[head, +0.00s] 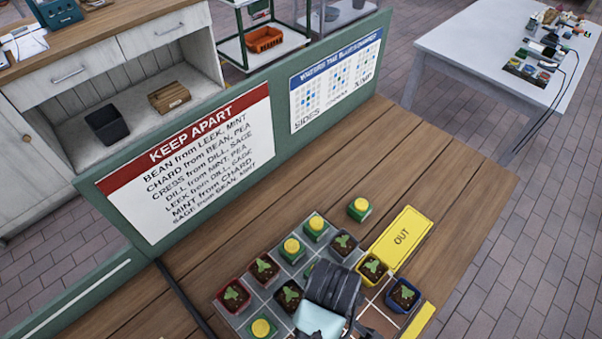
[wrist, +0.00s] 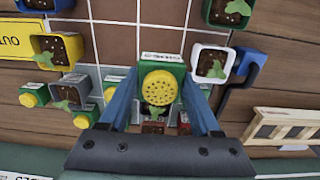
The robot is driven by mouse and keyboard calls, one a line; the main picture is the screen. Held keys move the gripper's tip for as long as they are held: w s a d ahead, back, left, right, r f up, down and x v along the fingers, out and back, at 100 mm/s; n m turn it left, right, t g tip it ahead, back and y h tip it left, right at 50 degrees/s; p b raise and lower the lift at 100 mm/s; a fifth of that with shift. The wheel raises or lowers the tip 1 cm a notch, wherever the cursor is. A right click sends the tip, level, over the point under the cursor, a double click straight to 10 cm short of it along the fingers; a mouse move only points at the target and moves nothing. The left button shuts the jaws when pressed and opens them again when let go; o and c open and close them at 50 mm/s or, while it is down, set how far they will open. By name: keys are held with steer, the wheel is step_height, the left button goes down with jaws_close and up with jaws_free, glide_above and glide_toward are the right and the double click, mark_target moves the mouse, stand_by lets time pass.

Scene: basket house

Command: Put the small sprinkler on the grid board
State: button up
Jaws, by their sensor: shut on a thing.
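My gripper (wrist: 160,92) is shut on a small sprinkler (wrist: 158,88), a green block with a round yellow perforated top, seen between the two blue fingers in the wrist view. In the head view my gripper (head: 333,288) is over the middle of the grid board (head: 246,299) and hides part of it. I cannot tell whether the held sprinkler touches the board. Other yellow-topped green sprinklers stand on the board's far side (head: 315,227) and near left side (head: 262,328). One more (head: 358,208) stands on the wooden table, off the board.
Seedling pots stand around my gripper, including a red pot (head: 232,293), a yellow pot (head: 372,268) and a blue pot (head: 404,293). A yellow OUT tray (head: 405,229) lies right of the board. A KEEP APART sign (head: 190,160) stands behind.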

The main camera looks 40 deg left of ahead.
step_height(320, 180, down, 5)
steer(key=shift+w+f, duration=0.1)
steer(key=shift+f, duration=2.3)
steer(key=shift+f, duration=0.2)
steer(key=o, duration=1.5)
steer(key=shift+c, duration=0.2)
steer(key=shift+r, duration=0.2)
